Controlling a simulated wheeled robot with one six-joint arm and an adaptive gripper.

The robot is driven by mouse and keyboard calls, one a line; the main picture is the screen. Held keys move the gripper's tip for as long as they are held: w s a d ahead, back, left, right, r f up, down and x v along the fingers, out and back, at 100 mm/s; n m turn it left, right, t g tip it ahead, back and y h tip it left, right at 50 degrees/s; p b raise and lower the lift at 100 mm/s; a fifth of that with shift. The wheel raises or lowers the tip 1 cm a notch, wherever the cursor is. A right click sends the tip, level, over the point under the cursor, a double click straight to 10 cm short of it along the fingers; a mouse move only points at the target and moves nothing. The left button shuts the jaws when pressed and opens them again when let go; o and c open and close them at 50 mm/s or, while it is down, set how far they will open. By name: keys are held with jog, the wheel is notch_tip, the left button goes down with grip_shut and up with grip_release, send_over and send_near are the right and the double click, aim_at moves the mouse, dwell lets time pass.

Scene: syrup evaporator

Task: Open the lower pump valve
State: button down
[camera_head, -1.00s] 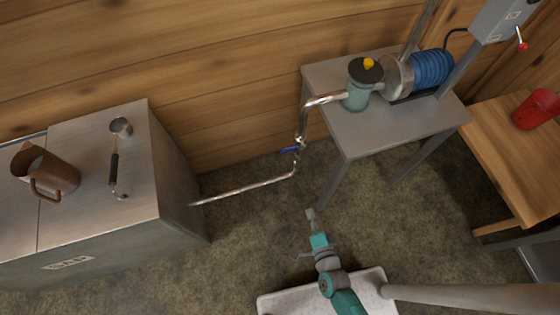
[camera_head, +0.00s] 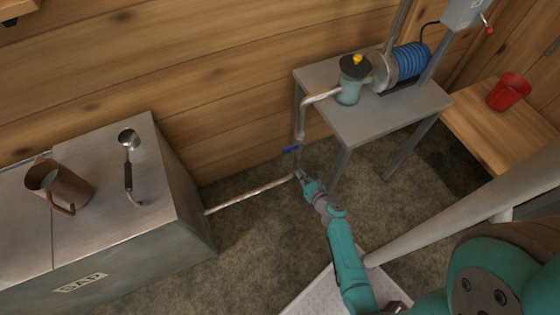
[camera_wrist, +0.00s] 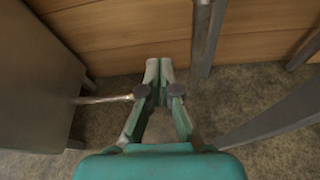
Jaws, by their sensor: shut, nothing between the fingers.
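The lower pump valve has a blue handle (camera_head: 290,149) on the upright metal pipe (camera_head: 301,125) below the pump. In the head view the handle points left from the pipe, roughly level. My gripper (camera_head: 300,176) is shut and empty, just below the blue handle and close to the pipe's lower bend. Whether it touches the pipe cannot be told. In the wrist view my gripper (camera_wrist: 160,66) has its fingertips together in front of the wooden wall. The valve handle does not show there, and the fingers may hide it.
The pump (camera_head: 352,82) and blue motor (camera_head: 407,62) stand on a grey metal table (camera_head: 385,118), whose legs rise right of my gripper. The steel sap tank (camera_head: 150,235) stands left, joined by a low pipe (camera_head: 250,195). A red bucket (camera_head: 508,92) sits on a wooden bench (camera_head: 490,135).

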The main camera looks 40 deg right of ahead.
aim_at(295, 147)
jog(key=w+d, duration=0.2)
jog(key=w, duration=0.7)
jog(key=shift+d+r, duration=0.3)
jog(key=shift+r, duration=0.1)
dwell(0.4)
